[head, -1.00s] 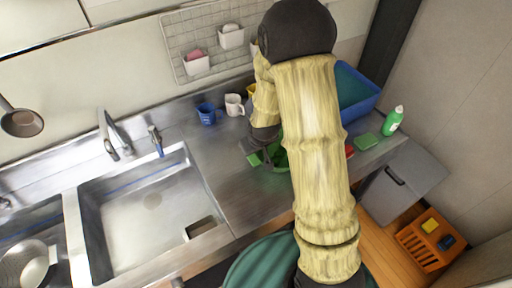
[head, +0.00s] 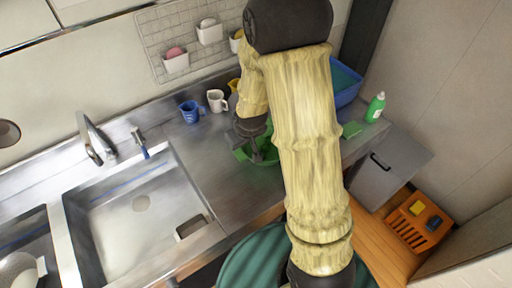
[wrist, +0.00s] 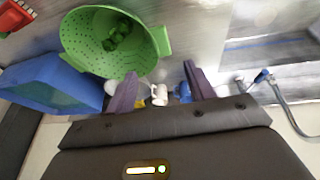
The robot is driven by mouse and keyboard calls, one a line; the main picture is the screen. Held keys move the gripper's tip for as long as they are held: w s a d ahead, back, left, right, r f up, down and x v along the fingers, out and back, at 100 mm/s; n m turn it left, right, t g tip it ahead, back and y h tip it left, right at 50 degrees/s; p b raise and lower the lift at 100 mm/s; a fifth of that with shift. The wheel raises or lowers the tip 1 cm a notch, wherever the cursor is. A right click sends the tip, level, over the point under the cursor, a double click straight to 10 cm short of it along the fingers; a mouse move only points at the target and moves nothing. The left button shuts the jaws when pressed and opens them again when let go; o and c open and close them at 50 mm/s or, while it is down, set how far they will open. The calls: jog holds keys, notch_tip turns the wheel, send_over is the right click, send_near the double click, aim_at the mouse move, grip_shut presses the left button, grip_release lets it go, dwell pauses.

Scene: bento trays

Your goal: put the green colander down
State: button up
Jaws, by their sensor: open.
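The green colander (head: 268,159) rests on the steel counter right of the sink, partly hidden by my arm in the head view. The wrist view shows its round, perforated bowl (wrist: 78,45) with dark green pieces (wrist: 117,36) inside. Its handle tab (wrist: 161,41) points to the right there. My gripper (wrist: 160,72) is open with nothing between its fingers, and apart from the handle in the wrist view. In the head view my gripper (head: 257,150) overlaps the colander.
A blue mug (head: 190,112) and a white mug (head: 217,101) stand behind. A blue bin (head: 347,91), green sponge (head: 351,130) and green bottle (head: 375,107) are to the right. The sink (head: 125,228) is left. An orange crate (head: 407,236) stands on the floor.

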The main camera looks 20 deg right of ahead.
jog(key=s+d+r+m+g, duration=0.1)
jog(key=s+r, duration=0.3)
jog(key=s, duration=0.3)
jog(key=s+d+r+m, duration=0.2)
jog(key=s+r, duration=0.3)
jog(key=s, duration=0.2)
jog(key=shift+r+g, duration=0.3)
jog(key=shift+g, duration=0.1)
jog(key=shift+w, duration=0.1)
jog(key=shift+f+b, duration=0.5)
